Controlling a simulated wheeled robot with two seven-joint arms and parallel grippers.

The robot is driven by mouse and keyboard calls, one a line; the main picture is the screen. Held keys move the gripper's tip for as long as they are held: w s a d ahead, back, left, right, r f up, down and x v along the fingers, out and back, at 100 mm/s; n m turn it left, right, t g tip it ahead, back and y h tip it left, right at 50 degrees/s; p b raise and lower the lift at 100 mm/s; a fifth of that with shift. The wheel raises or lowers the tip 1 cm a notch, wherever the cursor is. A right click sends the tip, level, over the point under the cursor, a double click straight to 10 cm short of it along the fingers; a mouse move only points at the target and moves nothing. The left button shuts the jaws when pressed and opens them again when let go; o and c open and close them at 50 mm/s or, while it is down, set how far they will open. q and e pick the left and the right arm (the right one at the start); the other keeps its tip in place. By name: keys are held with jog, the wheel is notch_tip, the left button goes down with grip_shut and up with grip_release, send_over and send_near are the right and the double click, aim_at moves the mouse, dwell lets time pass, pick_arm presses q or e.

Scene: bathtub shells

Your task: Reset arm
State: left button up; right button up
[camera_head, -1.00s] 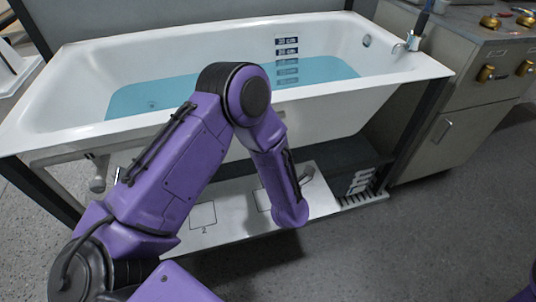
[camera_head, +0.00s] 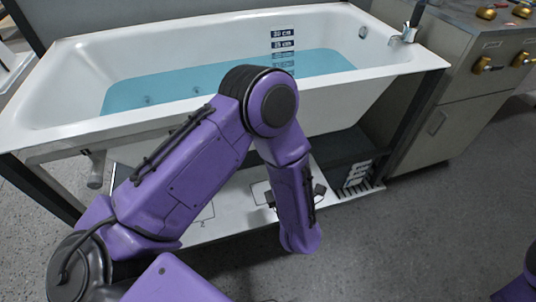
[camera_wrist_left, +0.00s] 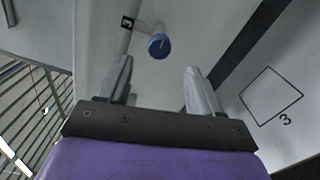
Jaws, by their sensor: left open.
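My left arm (camera_head: 190,175) is purple, rises from the lower left of the head view and bends down in front of the bathtub. Its forearm (camera_head: 292,205) points down over the white base board (camera_head: 235,195), mostly hiding the gripper in that view. In the left wrist view my left gripper (camera_wrist_left: 158,68) has its two grey fingers apart with nothing between them. A pale pipe with a blue end (camera_wrist_left: 158,46) shows beyond the fingertips, apart from them. My right gripper is out of view.
The white bathtub (camera_head: 330,108) holds blue water (camera_head: 190,87) and has depth labels (camera_head: 283,45). A metal cabinet (camera_head: 460,95) stands at the right. A square marked 3 (camera_wrist_left: 271,96) is drawn on a white surface. Open grey floor (camera_head: 420,230) lies at the lower right.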

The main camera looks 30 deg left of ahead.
pick_arm(q)
jog(key=shift+v, duration=1.15)
notch_tip(320, 180, down, 5)
jog(key=w+d+m+t+h, duration=0.1)
jog(key=w+d+m+h, duration=0.1)
jog(key=m+h, duration=0.6)
jog(key=s+a+f+m+g+h, duration=0.3)
jog(key=s+a+f+m+g, duration=0.15)
jog(key=s+f+m, duration=0.85)
jog(key=s+a+f+m+g, duration=0.25)
jog(key=s+a+g, duration=0.25)
jog(key=s, duration=0.5)
notch_tip(320, 180, up, 14)
jog(key=s+p, duration=0.1)
jog(key=p, duration=1.3)
jog(key=shift+a+y, duration=0.4)
jog(key=shift+a, duration=0.05)
